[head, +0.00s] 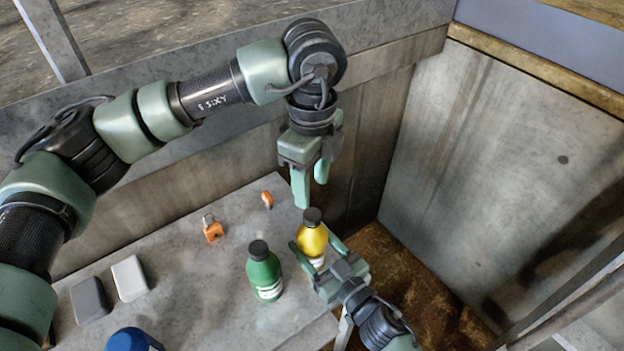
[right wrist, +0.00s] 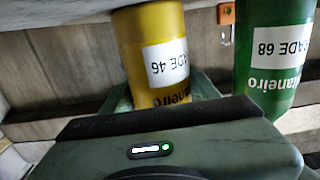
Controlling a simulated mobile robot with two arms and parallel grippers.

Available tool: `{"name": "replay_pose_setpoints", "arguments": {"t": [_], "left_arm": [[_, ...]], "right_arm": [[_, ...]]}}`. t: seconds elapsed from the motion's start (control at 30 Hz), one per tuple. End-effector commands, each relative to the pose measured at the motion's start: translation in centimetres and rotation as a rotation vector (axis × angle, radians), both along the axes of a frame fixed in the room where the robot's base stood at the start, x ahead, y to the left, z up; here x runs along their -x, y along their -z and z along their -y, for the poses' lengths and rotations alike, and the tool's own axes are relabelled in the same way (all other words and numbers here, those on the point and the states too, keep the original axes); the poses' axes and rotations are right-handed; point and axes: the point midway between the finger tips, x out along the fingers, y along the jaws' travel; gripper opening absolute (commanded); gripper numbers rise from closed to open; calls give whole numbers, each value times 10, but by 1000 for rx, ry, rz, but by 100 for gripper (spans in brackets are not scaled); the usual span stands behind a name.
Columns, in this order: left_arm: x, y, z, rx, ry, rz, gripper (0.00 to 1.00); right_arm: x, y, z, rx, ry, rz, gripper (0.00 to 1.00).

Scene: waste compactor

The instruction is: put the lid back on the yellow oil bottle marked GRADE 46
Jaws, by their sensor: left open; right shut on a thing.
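The yellow oil bottle (head: 312,240) stands upright near the right end of the grey table. Its label reads GRADE 46 in the right wrist view (right wrist: 150,40), where it appears upside down. A black lid (head: 312,216) sits at the top of the bottle; I cannot tell how tightly it is seated. My right gripper (head: 314,248) is shut on the bottle's body, one finger on each side. My left gripper (head: 310,188) points down just above the lid, open and empty, with its fingers apart from the lid in the picture.
A green bottle (head: 264,275) marked GRADE 68 stands left of the yellow one. An orange padlock (head: 213,229), a small orange item (head: 267,199), grey (head: 90,301) and white (head: 130,278) blocks and a blue object (head: 133,341) lie further left. A metal wall (head: 500,150) rises at right.

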Motion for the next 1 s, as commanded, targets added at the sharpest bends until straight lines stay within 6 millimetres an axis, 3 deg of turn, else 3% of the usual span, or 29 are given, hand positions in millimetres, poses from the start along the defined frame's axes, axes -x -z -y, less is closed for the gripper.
{"name": "replay_pose_setpoints", "arguments": {"t": [0.17,0.6,1.0], "left_arm": [[0,15,0,-2,0,-3,49],[0,74,0,-1,2,-2,49],[0,80,0,0,1,0,49]], "right_arm": [[0,0,0,0,0,0,0],[0,0,0,-1,0,-1,0],[0,0,0,0,0,0,0]]}}
